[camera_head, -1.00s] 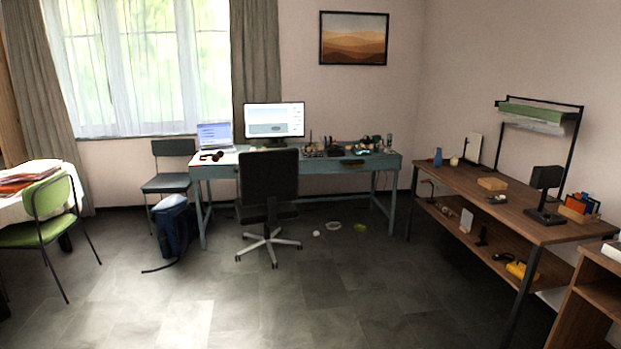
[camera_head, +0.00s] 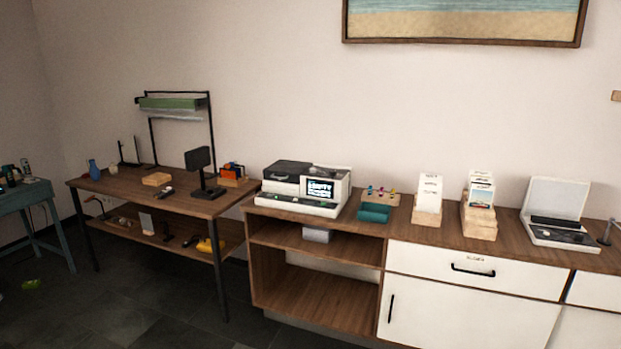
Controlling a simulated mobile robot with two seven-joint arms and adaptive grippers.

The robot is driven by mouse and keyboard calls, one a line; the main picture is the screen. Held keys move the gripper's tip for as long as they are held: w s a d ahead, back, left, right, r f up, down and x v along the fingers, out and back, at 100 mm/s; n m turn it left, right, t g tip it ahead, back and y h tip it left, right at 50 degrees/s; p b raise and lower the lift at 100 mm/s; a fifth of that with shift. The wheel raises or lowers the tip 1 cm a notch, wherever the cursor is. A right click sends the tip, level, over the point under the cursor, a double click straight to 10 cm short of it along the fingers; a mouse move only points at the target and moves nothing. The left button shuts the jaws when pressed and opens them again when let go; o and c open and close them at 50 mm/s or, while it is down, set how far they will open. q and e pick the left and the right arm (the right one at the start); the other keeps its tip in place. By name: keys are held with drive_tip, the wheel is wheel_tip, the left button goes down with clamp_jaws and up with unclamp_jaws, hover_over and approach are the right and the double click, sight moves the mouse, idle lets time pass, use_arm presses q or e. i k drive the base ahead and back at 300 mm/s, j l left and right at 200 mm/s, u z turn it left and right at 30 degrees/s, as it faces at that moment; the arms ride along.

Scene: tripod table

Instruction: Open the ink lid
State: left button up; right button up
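A printer-like machine (camera_head: 305,189) with a small lit screen stands on the left end of the wooden-topped cabinet. It has a dark cover on its upper left that looks shut. I cannot tell which part is the ink lid. A wooden holder with small coloured items (camera_head: 380,196) is just right of the machine, with a teal box in front of it. Neither of my grippers shows in the view.
The cabinet (camera_head: 470,265) also bears card holders (camera_head: 428,199) and an open white device (camera_head: 558,213). A workbench (camera_head: 125,185) with a lamp-like stand stands to the left. Dark floor (camera_head: 130,300) is free in front of it.

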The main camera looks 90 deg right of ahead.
sight(285, 171)
drive_tip(key=z, duration=2.65)
drive_tip(key=i+j+z, duration=0.15)
drive_tip(key=i, duration=0.35)
drive_tip(key=i+j+z, duration=0.15)
drive_tip(key=i+j, duration=0.15)
drive_tip(key=i, duration=0.15)
drive_tip(key=i+j+z, duration=0.15)
drive_tip(key=i+j, duration=0.15)
drive_tip(key=i, duration=0.2)
